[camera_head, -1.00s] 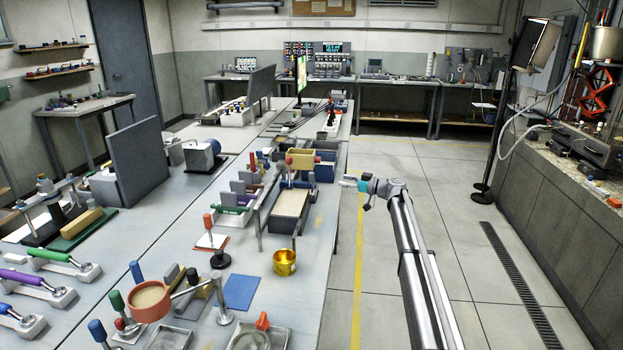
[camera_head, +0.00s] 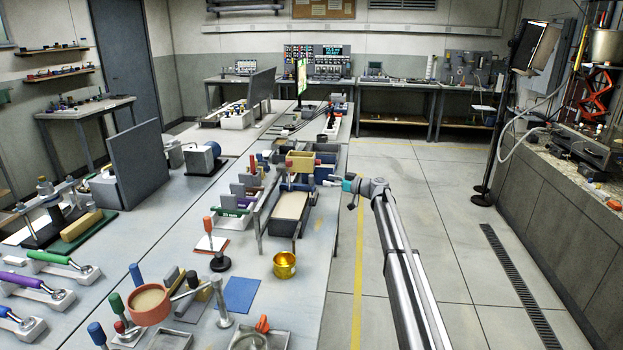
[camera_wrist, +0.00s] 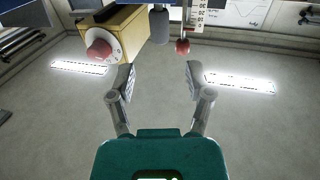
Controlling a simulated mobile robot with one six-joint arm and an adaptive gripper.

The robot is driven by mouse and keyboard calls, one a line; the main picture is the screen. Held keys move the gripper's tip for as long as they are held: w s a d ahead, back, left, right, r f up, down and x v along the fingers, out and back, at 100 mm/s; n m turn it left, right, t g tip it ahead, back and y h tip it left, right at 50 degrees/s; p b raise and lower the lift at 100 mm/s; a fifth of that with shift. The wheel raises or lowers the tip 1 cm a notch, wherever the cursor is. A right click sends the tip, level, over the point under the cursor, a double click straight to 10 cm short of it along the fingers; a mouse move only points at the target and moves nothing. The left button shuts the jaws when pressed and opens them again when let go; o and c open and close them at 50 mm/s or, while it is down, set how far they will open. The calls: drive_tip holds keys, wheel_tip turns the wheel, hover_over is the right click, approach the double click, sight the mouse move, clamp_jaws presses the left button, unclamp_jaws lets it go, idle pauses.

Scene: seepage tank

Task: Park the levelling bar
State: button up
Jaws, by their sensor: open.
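My gripper (camera_head: 328,182) is at the right side of the long bench, close to the sand-filled tank (camera_head: 288,205). In the wrist view my gripper (camera_wrist: 165,86) is open, with nothing between its fingers. A yellow box (camera_head: 300,160) stands over the tank's far end; in the wrist view a yellow box with a red knob (camera_wrist: 98,51) is beyond the left finger. A dark grey cylinder (camera_wrist: 159,26) and a red ball (camera_wrist: 183,47) beside a white scale are beyond the finger gap. I cannot tell which part is the levelling bar.
A brass cup (camera_head: 285,265) and a blue mat (camera_head: 241,294) lie nearer on the bench. A red-handled stand (camera_head: 207,226) is left of the tank.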

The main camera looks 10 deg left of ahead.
sight(312, 177)
drive_tip(key=x, duration=0.7)
drive_tip(key=shift+w+a, duration=0.1)
drive_tip(key=shift+a, duration=0.3)
clamp_jaws()
